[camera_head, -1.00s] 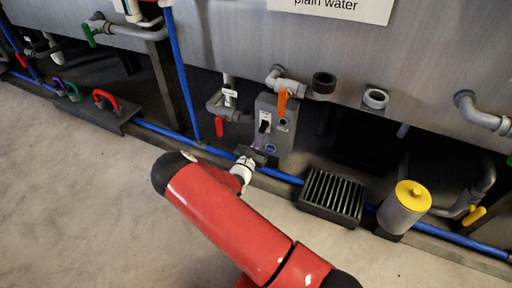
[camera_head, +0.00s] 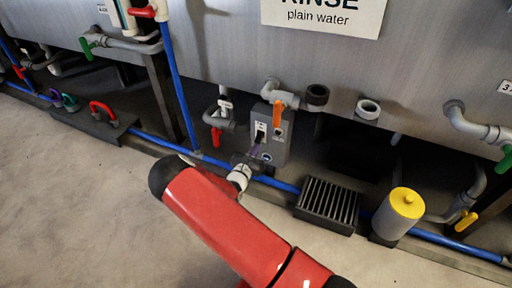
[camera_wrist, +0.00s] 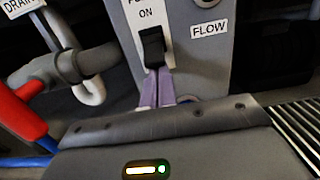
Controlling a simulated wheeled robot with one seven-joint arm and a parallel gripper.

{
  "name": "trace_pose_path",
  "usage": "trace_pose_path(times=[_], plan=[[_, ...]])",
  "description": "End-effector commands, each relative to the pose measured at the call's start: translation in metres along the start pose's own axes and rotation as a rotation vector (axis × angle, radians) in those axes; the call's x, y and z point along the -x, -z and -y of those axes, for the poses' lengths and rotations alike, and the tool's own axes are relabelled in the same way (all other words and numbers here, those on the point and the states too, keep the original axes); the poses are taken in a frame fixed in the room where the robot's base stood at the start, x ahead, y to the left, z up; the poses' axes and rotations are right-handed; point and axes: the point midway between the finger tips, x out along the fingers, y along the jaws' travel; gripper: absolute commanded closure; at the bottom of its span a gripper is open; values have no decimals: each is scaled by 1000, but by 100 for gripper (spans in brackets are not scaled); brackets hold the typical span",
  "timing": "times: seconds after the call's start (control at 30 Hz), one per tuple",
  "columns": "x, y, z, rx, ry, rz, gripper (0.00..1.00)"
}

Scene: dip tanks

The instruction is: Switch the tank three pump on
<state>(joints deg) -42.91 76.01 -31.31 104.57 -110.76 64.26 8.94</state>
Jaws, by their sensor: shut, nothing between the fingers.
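The grey pump box (camera_head: 280,152) stands under the tank marked RINSE, plain water. On its face is a white plate with a black switch (camera_head: 261,135). In the wrist view the black switch (camera_wrist: 152,46) sits below the word ON, and the plate's upper text is cut off. A FLOW label (camera_wrist: 209,29) is to its right. My gripper (camera_wrist: 158,74) is shut and empty, its purple fingers pointing at the switch's lower end. The tips are at or very close to it; I cannot tell whether they touch. In the head view my gripper (camera_head: 257,148) is small and partly hidden by my wrist.
A black grate (camera_head: 328,203) and a yellow-capped canister (camera_head: 399,214) stand to the right. A blue pipe (camera_head: 280,185) runs along the floor.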

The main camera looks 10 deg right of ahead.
Motion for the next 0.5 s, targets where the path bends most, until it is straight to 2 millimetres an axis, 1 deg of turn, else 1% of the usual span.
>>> trace_pose_path(times=[0.03, 0.33, 0.5], plan=[[0, -3, 0, 0, 0, -8, 100], [2, -9, 0, 0, 0, -74, 100], [3, -17, 1, -1, 1, -158, 100]])
